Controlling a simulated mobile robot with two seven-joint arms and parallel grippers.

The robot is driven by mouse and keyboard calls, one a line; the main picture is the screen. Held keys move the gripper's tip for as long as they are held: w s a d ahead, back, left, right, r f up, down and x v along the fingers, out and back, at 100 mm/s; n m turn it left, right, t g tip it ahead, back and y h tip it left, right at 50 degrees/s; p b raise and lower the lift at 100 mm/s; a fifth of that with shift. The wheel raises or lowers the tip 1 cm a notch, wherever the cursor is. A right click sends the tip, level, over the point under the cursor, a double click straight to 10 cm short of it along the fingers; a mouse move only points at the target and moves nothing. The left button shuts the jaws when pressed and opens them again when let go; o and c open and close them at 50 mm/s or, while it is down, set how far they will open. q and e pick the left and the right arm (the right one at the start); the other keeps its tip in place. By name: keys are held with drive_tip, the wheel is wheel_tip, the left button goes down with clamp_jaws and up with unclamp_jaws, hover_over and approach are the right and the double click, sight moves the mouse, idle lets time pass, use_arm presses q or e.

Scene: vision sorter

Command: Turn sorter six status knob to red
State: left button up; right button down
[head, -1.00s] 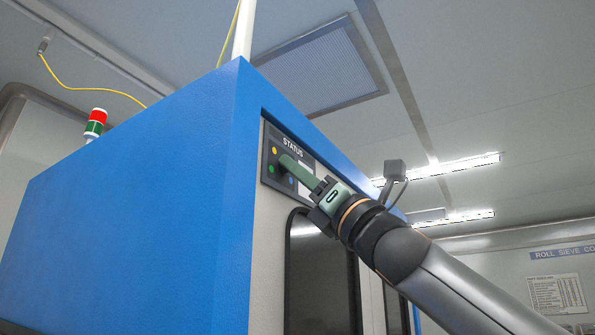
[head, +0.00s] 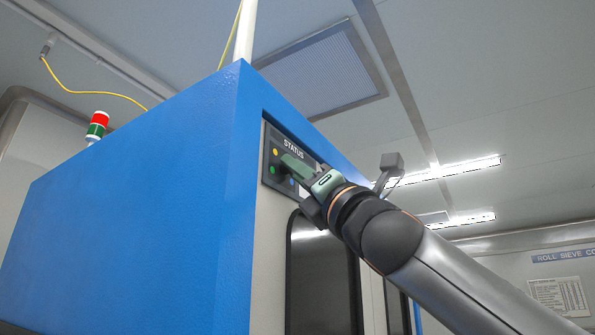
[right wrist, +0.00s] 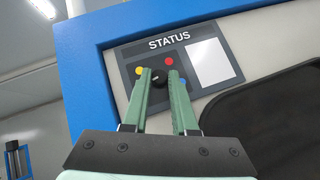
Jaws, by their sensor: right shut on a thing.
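The blue sorter (head: 130,200) has a dark STATUS panel (head: 270,140) high on its pale front. In the right wrist view the black status knob (right wrist: 159,75) sits between the fingertips of my right gripper (right wrist: 160,83), which is shut on it. A small pale mark shows on the knob; which dot it points to is hard to tell. A yellow dot (right wrist: 139,70), a red dot (right wrist: 169,61) and a blue dot (right wrist: 182,80) surround the knob. A green dot (head: 272,170) shows only in the head view. There my right gripper (head: 287,163) hides the knob. My left gripper is not in view.
A white label (right wrist: 208,62) lies beside the dots on the panel. A dark window (head: 322,275) is below the panel. The blue frame (right wrist: 75,65) edges the front. A red and green signal light (head: 97,127) stands on top. The space right of the sorter looks open.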

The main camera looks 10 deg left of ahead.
drive_tip(key=c, duration=0.7)
unclamp_jaws()
drive_tip(key=b+v, duration=0.7)
drive_tip(key=v, duration=0.5)
drive_tip(key=shift+s+f, duration=0.15)
drive_tip(key=shift+d, duration=0.1)
